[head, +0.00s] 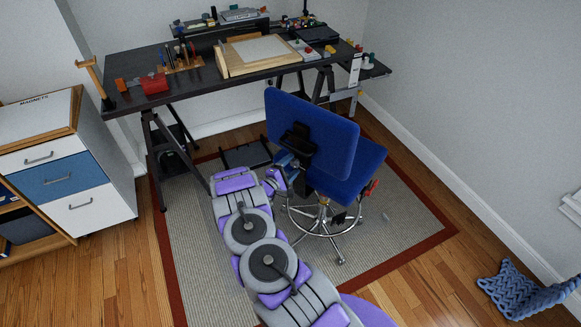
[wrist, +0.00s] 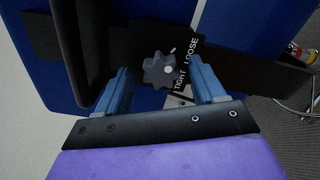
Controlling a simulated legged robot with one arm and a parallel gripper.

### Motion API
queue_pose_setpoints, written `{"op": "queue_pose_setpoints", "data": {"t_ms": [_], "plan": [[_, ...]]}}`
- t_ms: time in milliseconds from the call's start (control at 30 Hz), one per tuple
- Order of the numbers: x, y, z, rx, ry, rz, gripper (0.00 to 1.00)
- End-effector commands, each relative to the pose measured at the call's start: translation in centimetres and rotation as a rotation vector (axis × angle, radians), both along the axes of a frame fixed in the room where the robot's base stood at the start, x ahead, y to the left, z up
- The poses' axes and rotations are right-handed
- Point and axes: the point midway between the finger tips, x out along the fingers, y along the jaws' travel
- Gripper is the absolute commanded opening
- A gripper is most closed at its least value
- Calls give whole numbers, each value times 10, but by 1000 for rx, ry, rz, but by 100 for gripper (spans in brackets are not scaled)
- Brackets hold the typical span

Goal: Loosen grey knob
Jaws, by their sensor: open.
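The grey knob (wrist: 160,70) is a lobed, star-shaped knob on the back bracket of the blue chair. In the wrist view it sits between the two blue fingers of my gripper (wrist: 160,88), a little beyond their tips, with gaps on both sides. A black label (wrist: 187,64) beside it reads "TIGHT" and "LOOSE". In the head view my gripper (head: 287,168) is behind the blue chair (head: 318,135), by the black bracket (head: 298,142); the knob cannot be made out there. My gripper is open and empty.
A dark bar (wrist: 85,45) of the chair runs close by my left finger. In the head view a black desk (head: 200,85) with tools stands behind the chair, and a drawer cabinet (head: 65,165) stands at left. The rug (head: 190,250) is mostly clear; a blue knitted heap (head: 520,290) lies at right.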

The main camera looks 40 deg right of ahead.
Motion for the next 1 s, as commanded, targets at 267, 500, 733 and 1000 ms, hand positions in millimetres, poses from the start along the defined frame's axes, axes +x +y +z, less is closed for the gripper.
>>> {"op": "queue_pose_setpoints", "data": {"t_ms": [267,500,733,1000], "plan": [[-6,32,0,1,1,6,69],[-19,85,-1,0,2,6,69],[-30,133,-1,2,1,6,69],[-39,164,-2,1,1,3,69]]}}
